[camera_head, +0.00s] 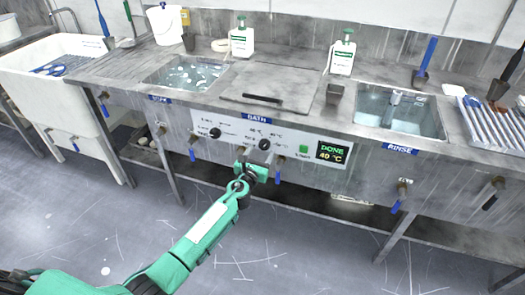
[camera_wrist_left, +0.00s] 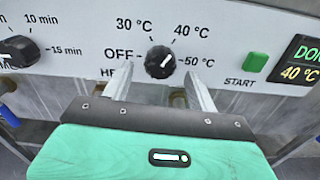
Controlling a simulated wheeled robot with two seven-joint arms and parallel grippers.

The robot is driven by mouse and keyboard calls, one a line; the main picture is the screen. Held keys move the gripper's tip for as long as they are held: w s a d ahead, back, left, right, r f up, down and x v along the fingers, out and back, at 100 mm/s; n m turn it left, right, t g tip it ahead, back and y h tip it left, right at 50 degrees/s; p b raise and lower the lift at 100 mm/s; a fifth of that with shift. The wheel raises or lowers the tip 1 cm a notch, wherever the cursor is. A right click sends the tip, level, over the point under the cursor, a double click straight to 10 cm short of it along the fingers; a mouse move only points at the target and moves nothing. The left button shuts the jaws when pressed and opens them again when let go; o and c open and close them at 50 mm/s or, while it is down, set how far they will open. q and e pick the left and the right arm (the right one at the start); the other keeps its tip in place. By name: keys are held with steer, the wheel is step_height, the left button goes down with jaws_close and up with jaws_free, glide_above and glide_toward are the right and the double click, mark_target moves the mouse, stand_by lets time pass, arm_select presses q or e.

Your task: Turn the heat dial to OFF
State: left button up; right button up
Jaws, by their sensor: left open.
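The heat dial (camera_wrist_left: 159,62) is a round black knob on the pale control panel, with OFF, 30, 40 and 50 °C printed around it. A light mark on it seems to slant toward the upper right, near 40 °C, but it is small. In the head view the dial (camera_head: 265,144) sits just above my left gripper (camera_head: 259,164). In the left wrist view my left gripper (camera_wrist_left: 160,88) is open, with one finger to the lower left and one to the lower right of the dial. Nothing is between the fingers. My right gripper is not in view.
A second black dial (camera_wrist_left: 18,51) with minute marks is at the left. The green START button (camera_wrist_left: 254,62) and a display (camera_head: 332,152) reading DONE 40 °C are at the right. Blue-handled taps (camera_head: 278,170) stick out below the panel.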

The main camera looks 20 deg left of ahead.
mark_target(264, 145)
arm_select(q)
steer(key=shift+w, duration=1.35)
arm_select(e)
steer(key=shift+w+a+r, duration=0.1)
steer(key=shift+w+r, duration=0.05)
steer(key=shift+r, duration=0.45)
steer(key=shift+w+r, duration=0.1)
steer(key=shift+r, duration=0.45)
arm_select(q)
steer(key=c, duration=1)
